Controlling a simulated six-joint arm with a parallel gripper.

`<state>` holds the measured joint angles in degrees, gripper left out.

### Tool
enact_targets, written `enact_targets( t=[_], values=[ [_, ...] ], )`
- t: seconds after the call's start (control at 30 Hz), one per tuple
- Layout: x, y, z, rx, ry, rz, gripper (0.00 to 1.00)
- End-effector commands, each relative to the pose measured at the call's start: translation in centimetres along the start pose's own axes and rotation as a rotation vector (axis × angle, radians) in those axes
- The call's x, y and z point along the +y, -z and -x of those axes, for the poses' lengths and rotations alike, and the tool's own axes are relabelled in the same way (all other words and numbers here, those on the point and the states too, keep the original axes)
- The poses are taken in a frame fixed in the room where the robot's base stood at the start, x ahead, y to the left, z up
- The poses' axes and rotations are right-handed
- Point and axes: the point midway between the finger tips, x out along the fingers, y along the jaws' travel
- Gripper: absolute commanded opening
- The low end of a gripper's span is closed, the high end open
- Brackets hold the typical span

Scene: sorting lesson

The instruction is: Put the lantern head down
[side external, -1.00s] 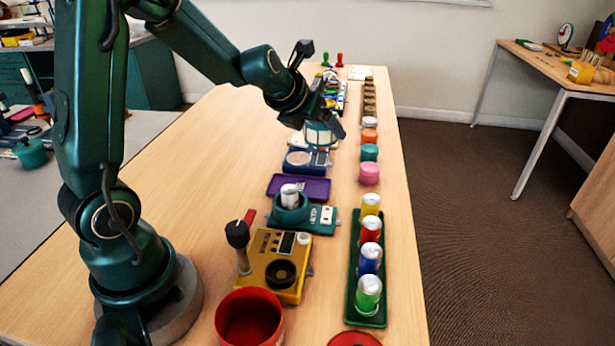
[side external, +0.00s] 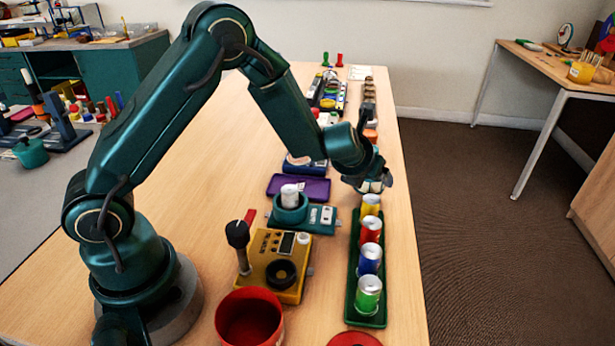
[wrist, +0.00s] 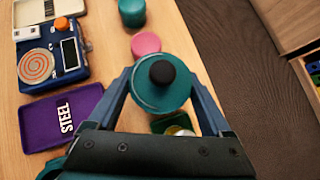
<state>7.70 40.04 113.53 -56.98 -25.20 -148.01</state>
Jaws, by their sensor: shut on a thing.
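The lantern head (wrist: 160,92) is a round teal cap with a black knob on top, seen from above in the wrist view. My gripper (wrist: 162,80) is shut on it, with one blue finger on each side. In the side view my gripper (side external: 372,180) holds the lantern head (side external: 376,187) low over the right part of the table, by the far end of the green can tray. The lower part of the lantern head is mostly hidden by my gripper there. I cannot tell whether it touches anything below.
The green tray (side external: 352,298) holds upright yellow, red, blue and green cans. A purple tray (side external: 313,190) marked STEEL, a blue scale (wrist: 70,50) and a pink pot (wrist: 146,43) are close by. A yellow device (side external: 262,280) and red bin (side external: 249,318) stand nearer.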

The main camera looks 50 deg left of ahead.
Motion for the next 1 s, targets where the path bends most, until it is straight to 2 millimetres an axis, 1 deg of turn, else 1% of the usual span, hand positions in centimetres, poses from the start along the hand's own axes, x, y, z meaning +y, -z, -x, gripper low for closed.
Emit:
enact_targets(
  t=[0.1, 0.2, 0.67, 0.7, 0.73, 1.0],
  values=[
    [0.1, 1.4, -1.3, 0.005, -0.002, -0.002, 0.18],
    [0.1, 2.1, -2.0, 0.003, -0.002, -0.001, 0.18],
    [0.1, 2.5, -2.5, 0.002, 0.000, 0.000, 0.18],
    [0.1, 2.5, -2.5, 0.002, 0.001, 0.001, 0.95],
    [0.1, 2.5, -2.5, 0.002, 0.001, 0.001, 1.00],
    [0.1, 2.4, -2.4, 0.001, 0.001, 0.001, 1.00]
  ],
)
